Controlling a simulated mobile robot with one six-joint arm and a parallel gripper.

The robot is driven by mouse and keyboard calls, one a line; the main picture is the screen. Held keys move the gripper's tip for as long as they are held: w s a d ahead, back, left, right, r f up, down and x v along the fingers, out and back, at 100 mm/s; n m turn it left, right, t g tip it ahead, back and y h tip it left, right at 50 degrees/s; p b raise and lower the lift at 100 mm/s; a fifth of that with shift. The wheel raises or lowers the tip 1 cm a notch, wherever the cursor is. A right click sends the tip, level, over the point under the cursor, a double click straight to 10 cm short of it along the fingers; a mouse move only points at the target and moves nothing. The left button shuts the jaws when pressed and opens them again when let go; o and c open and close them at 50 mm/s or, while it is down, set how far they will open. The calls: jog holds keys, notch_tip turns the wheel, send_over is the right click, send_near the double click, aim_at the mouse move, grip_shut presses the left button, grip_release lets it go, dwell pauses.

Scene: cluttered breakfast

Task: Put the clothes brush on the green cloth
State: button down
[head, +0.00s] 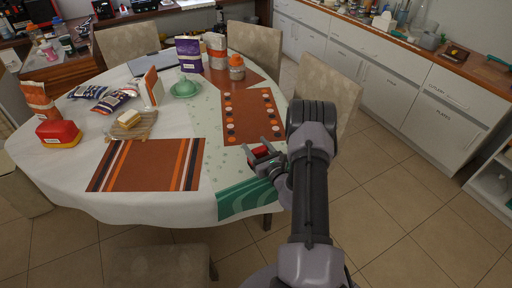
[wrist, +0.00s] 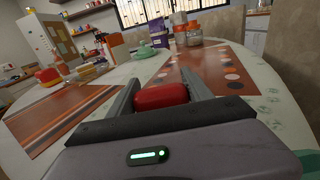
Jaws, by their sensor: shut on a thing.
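My gripper (head: 259,157) is over the right front part of the table, just beyond the green cloth. It is shut on a red, rounded thing, which looks to be the clothes brush (wrist: 161,96); only its red body shows between the fingers, and no bristles are visible. The green cloth (head: 240,201) with lighter wavy bands lies at the table's front right edge and hangs partly over it. My arm covers its right end. The cloth's visible part is bare.
An orange striped mat (head: 147,165) lies to the left, and a dotted orange mat (head: 252,117) lies behind my gripper. A butter board (head: 130,128), a red and yellow container (head: 58,133) and a green dish (head: 185,89) stand farther back. Chairs surround the table.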

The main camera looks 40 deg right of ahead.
jog(key=shift+f, duration=0.25)
jog(key=shift+c, duration=2.2)
grip_release()
jog(key=shift+r, duration=0.1)
